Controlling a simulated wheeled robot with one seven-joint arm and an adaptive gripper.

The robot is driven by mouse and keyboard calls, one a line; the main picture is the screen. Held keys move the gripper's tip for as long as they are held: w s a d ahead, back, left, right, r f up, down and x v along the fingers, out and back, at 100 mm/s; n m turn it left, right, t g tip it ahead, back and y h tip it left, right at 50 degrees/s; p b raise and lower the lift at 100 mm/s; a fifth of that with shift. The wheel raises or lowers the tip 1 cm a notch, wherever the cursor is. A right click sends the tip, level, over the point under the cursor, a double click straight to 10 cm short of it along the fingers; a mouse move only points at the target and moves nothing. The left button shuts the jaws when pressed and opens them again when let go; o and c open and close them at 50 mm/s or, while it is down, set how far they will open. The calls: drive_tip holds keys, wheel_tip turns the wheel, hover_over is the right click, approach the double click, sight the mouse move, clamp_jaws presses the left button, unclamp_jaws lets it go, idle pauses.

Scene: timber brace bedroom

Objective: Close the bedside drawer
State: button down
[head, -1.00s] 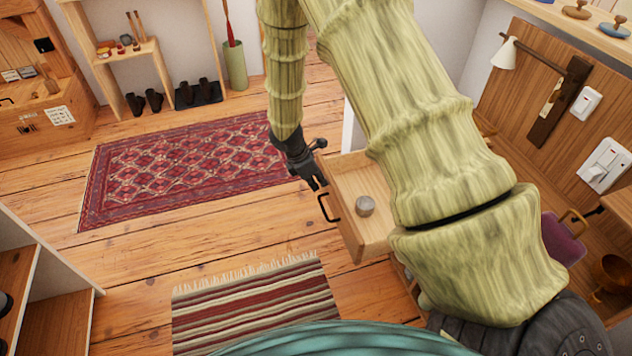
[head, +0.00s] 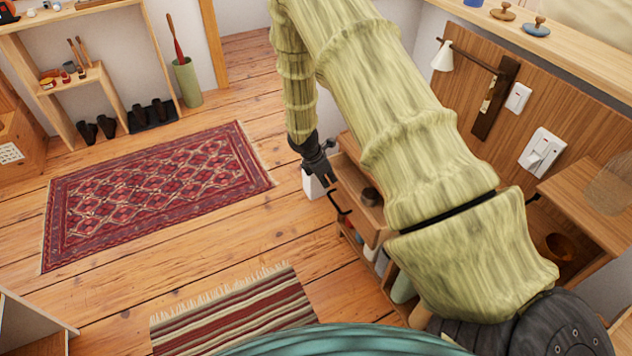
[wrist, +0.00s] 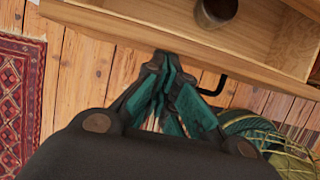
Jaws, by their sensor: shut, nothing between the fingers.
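The bedside drawer (head: 354,181) is partly open, right of centre in the head view, its dark bar handle (head: 341,212) on the front. It also shows across the top of the wrist view (wrist: 125,22), partly cut off. A small round grey cup (head: 370,196) stands inside it; the cup also shows in the wrist view (wrist: 215,12). My gripper (head: 328,176) is shut and empty at the drawer front, on the far side of the handle. In the wrist view its fingertips (wrist: 166,62) are close to the front panel; I cannot tell whether they touch. My arm hides part of the bedside unit.
A wooden desk (head: 590,205) and wall panel stand at the right. A patterned red rug (head: 155,185) and a striped rug (head: 235,310) lie on the floor. Shelves with shoes stand at the back left.

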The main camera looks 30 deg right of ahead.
drive_tip(key=shift+s+d+p, duration=0.2)
drive_tip(key=shift+d+p, duration=0.25)
drive_tip(key=shift+d, duration=2.2)
